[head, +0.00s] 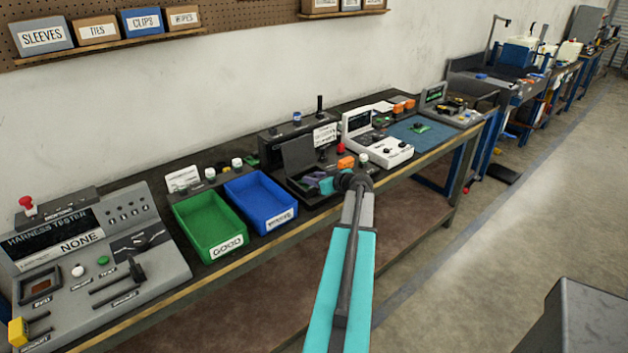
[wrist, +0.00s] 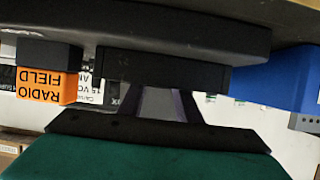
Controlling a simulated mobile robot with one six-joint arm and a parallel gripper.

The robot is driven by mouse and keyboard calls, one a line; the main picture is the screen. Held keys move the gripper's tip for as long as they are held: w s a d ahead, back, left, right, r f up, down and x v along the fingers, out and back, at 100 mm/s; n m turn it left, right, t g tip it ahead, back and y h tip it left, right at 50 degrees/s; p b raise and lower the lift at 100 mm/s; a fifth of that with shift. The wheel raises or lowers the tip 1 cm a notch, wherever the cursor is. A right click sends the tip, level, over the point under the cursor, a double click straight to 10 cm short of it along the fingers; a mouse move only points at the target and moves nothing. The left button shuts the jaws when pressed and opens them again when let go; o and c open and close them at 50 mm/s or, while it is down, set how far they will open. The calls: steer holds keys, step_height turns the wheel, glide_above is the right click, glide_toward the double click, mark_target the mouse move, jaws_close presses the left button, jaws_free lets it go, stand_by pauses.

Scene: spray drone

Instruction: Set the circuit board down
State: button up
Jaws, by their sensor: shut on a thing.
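My gripper (head: 318,181) is at the open dark test box (head: 300,158), over its front part, below the raised lid. In the wrist view its fingers (wrist: 158,92) reach toward the dark box body (wrist: 180,68). The gripper is shut on the circuit board, which is mostly hidden. A small green patch beside the fingers in the head view may be its edge. I cannot tell whether the board touches the box.
An orange RADIO FIELD block (head: 347,162) sits beside the box, also in the wrist view (wrist: 45,85). A blue bin (head: 262,200) and a green GOOD bin (head: 212,224) stand to its left. A white tester (head: 384,152) and blue mat (head: 440,135) are to the right.

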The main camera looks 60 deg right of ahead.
steer(key=o, duration=1.1)
steer(key=shift+r+p, duration=0.5)
steer(key=shift+p, duration=0.45)
steer(key=shift+r, duration=0.1)
steer(key=b+v, duration=0.3)
steer(key=v, duration=0.9)
